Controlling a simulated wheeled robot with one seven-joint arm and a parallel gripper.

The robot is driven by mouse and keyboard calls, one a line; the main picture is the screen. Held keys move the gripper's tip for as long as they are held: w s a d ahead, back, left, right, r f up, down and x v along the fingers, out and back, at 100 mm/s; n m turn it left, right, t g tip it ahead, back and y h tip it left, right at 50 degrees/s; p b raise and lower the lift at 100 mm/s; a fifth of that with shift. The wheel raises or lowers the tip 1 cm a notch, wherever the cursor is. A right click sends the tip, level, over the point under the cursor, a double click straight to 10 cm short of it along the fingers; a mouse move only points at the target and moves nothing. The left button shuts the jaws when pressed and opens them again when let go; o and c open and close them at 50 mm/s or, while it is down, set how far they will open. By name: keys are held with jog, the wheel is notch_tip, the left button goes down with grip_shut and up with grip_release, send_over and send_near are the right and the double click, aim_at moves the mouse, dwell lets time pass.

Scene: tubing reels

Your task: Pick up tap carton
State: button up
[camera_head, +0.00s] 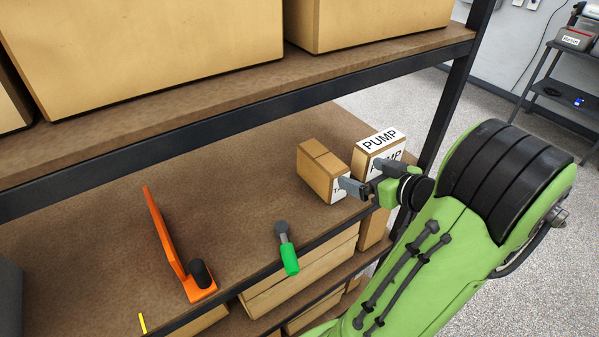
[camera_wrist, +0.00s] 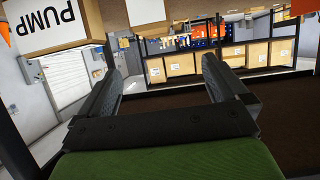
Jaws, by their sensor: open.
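The tap carton (camera_head: 317,167) is a small brown box standing on the middle shelf board near its front edge, in the head view. Its white label shows only its first letters, partly hidden behind one finger. My gripper (camera_head: 368,177) is open, just right of the tap carton and in front of the pump carton (camera_head: 380,139). One finger overlaps the tap label and the other overlaps the PUMP label. I cannot tell whether either touches. In the wrist view, the open jaws (camera_wrist: 167,80) have no carton clearly held between them, and the pump carton (camera_wrist: 48,42) shows at upper left.
An orange bracket-like object (camera_head: 168,245) and a green-handled tool (camera_head: 287,252) lie left on the shelf board (camera_head: 110,240). Large cartons (camera_head: 140,50) stand on the shelf above. A dark upright post (camera_head: 452,110) rises right of the pump carton. Boxes (camera_head: 300,280) sit below.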

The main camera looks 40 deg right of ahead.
aim_at(327, 159)
jog(key=p+x, duration=0.1)
jog(key=x, duration=0.4)
jog(key=p+x, duration=0.1)
jog(key=x, duration=0.4)
jog(key=d+p+x, duration=0.1)
jog(key=x, duration=0.4)
jog(key=shift+w+d+f, duration=0.1)
jog(key=shift+w+f, duration=0.1)
jog(key=shift+f, duration=0.1)
jog(key=shift+s, duration=0.15)
jog(key=shift+c, duration=1.4)
jog(key=c, duration=1.4)
jog(key=shift+r, duration=0.1)
jog(key=shift+c, duration=0.7)
